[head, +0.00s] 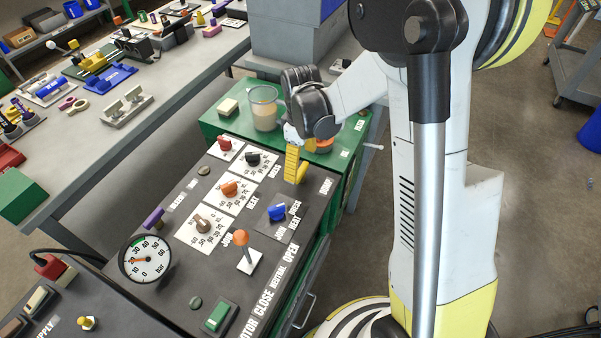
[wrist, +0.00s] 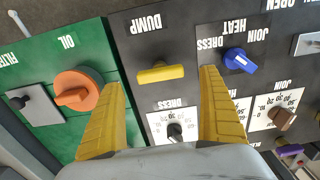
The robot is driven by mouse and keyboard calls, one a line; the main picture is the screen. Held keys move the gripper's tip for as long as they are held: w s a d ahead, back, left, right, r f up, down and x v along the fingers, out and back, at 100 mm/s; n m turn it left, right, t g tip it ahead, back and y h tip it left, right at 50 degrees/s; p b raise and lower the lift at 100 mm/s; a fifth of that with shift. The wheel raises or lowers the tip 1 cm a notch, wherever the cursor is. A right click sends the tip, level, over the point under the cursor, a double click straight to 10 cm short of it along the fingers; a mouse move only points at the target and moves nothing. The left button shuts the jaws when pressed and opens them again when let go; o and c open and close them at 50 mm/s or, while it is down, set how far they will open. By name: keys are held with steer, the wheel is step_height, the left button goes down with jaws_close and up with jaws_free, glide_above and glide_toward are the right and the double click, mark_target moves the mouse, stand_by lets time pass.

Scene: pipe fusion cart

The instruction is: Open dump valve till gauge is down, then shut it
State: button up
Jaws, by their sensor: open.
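The dump valve's yellow bar handle (wrist: 160,73) lies crosswise in the wrist view, below the DUMP label on the dark panel (wrist: 190,55). My gripper (wrist: 163,80) is open, its yellow fingers on either side of the handle in that view, with gaps between. I see no contact. In the head view my gripper (head: 293,165) hangs over the panel's far right corner near the DUMP label and largely hides the handle. The round gauge (head: 145,260), marked bar, sits at the panel's left edge. Its orange needle seems to point left, at the low end; the exact reading is too small to tell.
A blue knob (head: 277,212) and an orange-balled lever (head: 241,238) stand near the dump valve. An orange knob (wrist: 78,90) on the green oil unit is close to one finger. A glass beaker (head: 263,108) stands behind. Dial knobs fill the panel's middle.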

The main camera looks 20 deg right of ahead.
mark_target(301, 170)
steer(key=shift+f+b, duration=0.5)
steer(key=shift+f, duration=1.3)
steer(key=shift+c, duration=0.2)
steer(key=c, duration=1.1)
steer(key=shift+c, duration=0.2)
